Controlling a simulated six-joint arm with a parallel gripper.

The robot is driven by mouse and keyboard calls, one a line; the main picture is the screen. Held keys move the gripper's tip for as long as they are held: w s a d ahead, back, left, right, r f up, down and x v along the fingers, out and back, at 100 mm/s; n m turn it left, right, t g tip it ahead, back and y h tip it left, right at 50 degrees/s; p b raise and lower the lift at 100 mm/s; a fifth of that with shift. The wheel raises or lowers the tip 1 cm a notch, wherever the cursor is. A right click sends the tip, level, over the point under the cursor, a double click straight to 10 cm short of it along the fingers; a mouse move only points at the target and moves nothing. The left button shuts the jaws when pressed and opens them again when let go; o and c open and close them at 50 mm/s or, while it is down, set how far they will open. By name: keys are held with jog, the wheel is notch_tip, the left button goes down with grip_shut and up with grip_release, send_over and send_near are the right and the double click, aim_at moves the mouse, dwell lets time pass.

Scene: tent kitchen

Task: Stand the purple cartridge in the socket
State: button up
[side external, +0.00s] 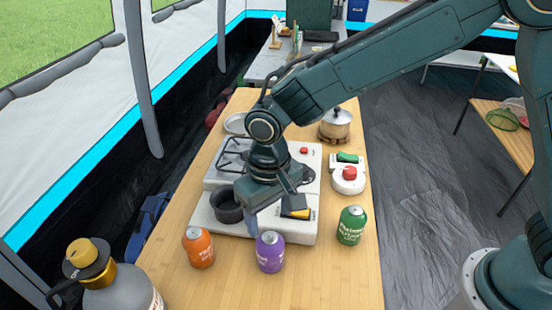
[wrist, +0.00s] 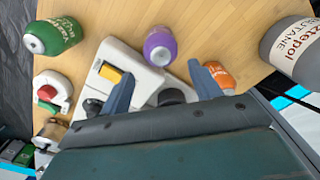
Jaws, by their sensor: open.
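The purple cartridge (side external: 270,252) stands upright on the wooden table in front of the white stove; it also shows in the wrist view (wrist: 160,46). My gripper (side external: 268,212) is open and empty. It hangs over the stove's front edge, just behind and above the cartridge. In the wrist view the cartridge appears beyond the two blue fingertips (wrist: 162,62), roughly centred between them. A dark round cup (side external: 226,205), which looks like the socket, sits at the stove's front left. It is empty as far as I can see, and partly hidden in the wrist view.
An orange can (side external: 199,248) stands left of the cartridge and a green can (side external: 351,226) to its right. A grey butane bottle (side external: 108,280) is at the front left. A red button on a white base (side external: 348,179) and a pot (side external: 335,125) stand right of the stove (side external: 300,228).

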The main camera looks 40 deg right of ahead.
jog(key=s+d+r+t, duration=0.2)
jog(key=s+d+r, duration=0.3)
jog(key=d+r, duration=0.4)
jog(key=s+d+r+t, duration=0.2)
jog(key=s+d+r, duration=0.3)
jog(key=d+r, duration=0.5)
jog(key=s+d+f+t, duration=0.1)
jog(key=s+d, duration=0.6)
jog(key=s, duration=0.1)
jog(key=shift+s+d+f+m+t, duration=0.2)
jog(key=shift+s+f+m+t, duration=0.1)
jog(key=shift+f+m, duration=0.1)
jog(key=shift+o, duration=1.8)
jog(key=shift+w, duration=0.15)
